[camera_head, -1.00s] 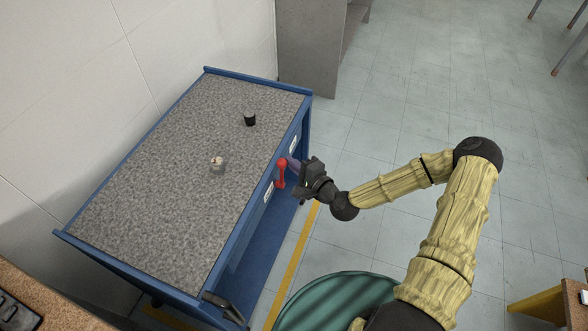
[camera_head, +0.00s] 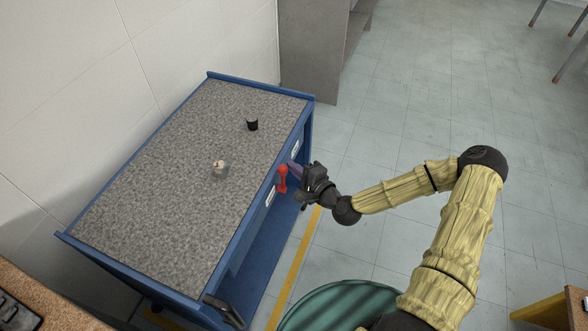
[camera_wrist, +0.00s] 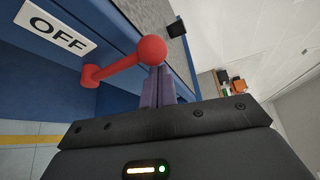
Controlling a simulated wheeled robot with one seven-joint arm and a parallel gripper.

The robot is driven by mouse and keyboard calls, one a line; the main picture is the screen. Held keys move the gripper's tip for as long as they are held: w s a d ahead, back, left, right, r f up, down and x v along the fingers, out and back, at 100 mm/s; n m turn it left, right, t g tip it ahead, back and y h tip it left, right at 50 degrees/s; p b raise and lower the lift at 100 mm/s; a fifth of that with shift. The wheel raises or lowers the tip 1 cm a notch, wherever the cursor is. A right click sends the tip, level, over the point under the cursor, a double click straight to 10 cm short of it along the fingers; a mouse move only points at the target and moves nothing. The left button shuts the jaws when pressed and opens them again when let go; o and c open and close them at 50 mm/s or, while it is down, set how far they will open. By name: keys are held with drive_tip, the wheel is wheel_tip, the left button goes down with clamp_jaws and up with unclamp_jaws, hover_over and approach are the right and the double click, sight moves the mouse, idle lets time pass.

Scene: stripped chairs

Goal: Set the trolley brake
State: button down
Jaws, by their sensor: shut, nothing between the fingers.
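The blue trolley (camera_head: 240,215) with a grey speckled top stands against the wall. Its red brake lever (camera_head: 283,178) is on the right side; in the wrist view the lever (camera_wrist: 125,62) has a round knob at its end. An "OFF" label (camera_wrist: 55,30) is beside the lever's base, and white labels also show on the trolley side in the head view. My gripper (camera_head: 295,168) is at the lever. In the wrist view its purple fingers (camera_wrist: 158,88) are together, right by the knob, with nothing between them. I cannot tell whether they touch the knob.
A black cup-like object (camera_head: 252,124) and a small clear container (camera_head: 219,168) stand on the trolley top. A grey cabinet (camera_head: 312,50) is behind. A green round-topped thing (camera_head: 335,305) is at the front. Tiled floor on the right is mostly clear.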

drive_tip(key=s+d+b, duration=0.1)
drive_tip(key=s+d, duration=0.3)
drive_tip(key=d, duration=0.4)
drive_tip(key=shift+s+d+r, duration=0.15)
drive_tip(key=shift+s+d, duration=0.05)
drive_tip(key=shift+s, duration=0.1)
idle(0.3)
